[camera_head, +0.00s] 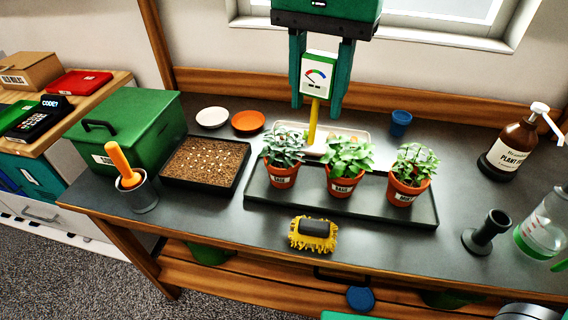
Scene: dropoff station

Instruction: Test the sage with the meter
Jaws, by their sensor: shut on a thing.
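My gripper (321,80) is shut on the meter (317,78), a white and green box with a coloured dial. Its yellow probe (313,118) points down, the lower end over or in front of a pale dish behind the pots. Whether the probe touches anything is unclear. Three potted plants stand in a row on a dark tray (262,195). The left plant (282,157) has grey-green leaves and looks like the sage, but its label is too small to read surely. The middle (345,168) and right (408,175) plants are brighter green.
A seed tray (203,163), green box (125,130) and grey cup with an orange-handled tool (139,192) stand left. A yellow brush (313,234) lies in front. A blue cup (400,122), brown pump bottle (512,145) and grey stand (486,232) are right.

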